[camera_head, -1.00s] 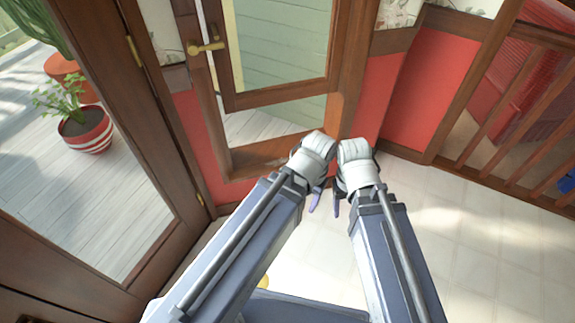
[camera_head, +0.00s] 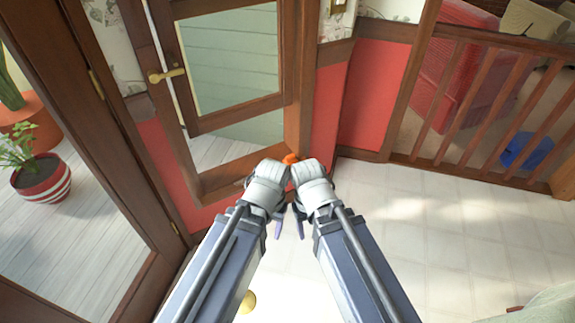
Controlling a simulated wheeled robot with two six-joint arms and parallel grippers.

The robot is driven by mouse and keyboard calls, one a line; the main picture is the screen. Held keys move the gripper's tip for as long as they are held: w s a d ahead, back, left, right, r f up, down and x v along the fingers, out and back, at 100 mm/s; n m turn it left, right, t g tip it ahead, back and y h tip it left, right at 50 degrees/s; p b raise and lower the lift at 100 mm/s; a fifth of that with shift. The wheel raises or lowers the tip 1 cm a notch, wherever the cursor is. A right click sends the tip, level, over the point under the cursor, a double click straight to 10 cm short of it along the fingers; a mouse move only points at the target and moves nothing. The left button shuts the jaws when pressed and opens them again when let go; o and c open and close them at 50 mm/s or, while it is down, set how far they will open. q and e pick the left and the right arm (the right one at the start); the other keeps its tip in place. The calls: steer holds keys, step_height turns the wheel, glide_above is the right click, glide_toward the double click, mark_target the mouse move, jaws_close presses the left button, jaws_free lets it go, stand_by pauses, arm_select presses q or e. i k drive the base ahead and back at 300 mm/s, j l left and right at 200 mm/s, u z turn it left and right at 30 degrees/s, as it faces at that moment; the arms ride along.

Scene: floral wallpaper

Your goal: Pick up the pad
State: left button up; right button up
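I cannot make out a pad in the head view. My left gripper (camera_head: 277,229) and my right gripper (camera_head: 299,222) hang close together near the middle of the picture, below their white wrists. Only slim purple finger parts show, so I cannot tell whether either is open or shut. I see nothing held in them. A small orange thing (camera_head: 291,158) shows just behind the wrists, mostly hidden; I cannot tell what it is.
A wood-framed glass door (camera_head: 240,115) with a brass handle stands ahead. A wooden railing (camera_head: 490,110) runs at the right, with a blue object (camera_head: 525,150) behind it. A striped plant pot (camera_head: 42,180) is at the left. The pale tiled floor (camera_head: 430,220) at the right is open.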

mark_target(290, 160)
steer(key=i+j, duration=0.25)
steer(key=i, duration=0.2)
steer(key=i+j, duration=0.25)
steer(key=i, duration=0.25)
steer(key=i+j, duration=0.25)
steer(key=i, duration=0.2)
